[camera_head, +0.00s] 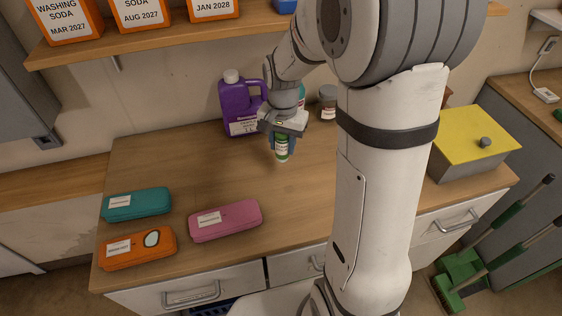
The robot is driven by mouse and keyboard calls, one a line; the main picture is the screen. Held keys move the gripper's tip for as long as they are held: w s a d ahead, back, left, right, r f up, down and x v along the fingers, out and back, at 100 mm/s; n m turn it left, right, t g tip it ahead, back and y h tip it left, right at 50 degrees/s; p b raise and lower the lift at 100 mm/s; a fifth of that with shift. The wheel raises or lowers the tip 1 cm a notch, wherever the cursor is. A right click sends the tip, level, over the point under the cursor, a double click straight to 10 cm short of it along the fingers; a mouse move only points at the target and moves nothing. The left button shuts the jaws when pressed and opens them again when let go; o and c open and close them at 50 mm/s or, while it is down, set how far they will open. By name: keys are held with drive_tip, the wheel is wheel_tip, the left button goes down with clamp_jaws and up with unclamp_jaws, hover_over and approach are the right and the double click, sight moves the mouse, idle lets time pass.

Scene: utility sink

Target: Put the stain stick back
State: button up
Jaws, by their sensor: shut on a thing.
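My gripper (281,141) is shut on a small green stick with a white label (282,153), seemingly the stain stick; its label is too small to read. The stick is upright over the back middle of the wooden counter (190,170). I cannot tell whether its lower end touches the counter. Its top is hidden between my fingers. Three closed cases lie on the counter at front left: teal (137,204), orange (138,248) with an oval light patch on its lid, and pink (225,220). Their labels are too small to read.
A purple jug (240,108) stands just behind and left of my gripper. A grey-lidded jar (328,101) stands behind right. A yellow-lidded box (468,145) is at the right. An upper shelf (180,37) holds orange boxes. The counter between the cases and gripper is clear.

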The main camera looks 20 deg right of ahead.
sight(282, 152)
wheel_tip(282, 152, down, 4)
drive_tip(key=shift+w+r, duration=0.1)
drive_tip(key=shift+f, duration=1.85)
drive_tip(key=shift+f, duration=0.2)
drive_tip(key=o, duration=1)
wheel_tip(282, 152, up, 12)
drive_tip(key=shift+r, duration=0.15)
drive_tip(key=s+r+n+t, duration=0.1)
drive_tip(key=s+r+n, duration=0.1)
drive_tip(key=s, duration=0.3)
drive_tip(key=s+r+n+t, duration=0.1)
drive_tip(key=s+r+n, duration=0.1)
drive_tip(key=s, duration=0.4)
drive_tip(key=s+r+n+t, duration=0.1)
drive_tip(key=s+n, duration=0.2)
drive_tip(key=s, duration=0.3)
drive_tip(key=shift+s+d+r, duration=0.1)
drive_tip(key=shift+s+r, duration=0.05)
drive_tip(key=shift+r, duration=0.25)
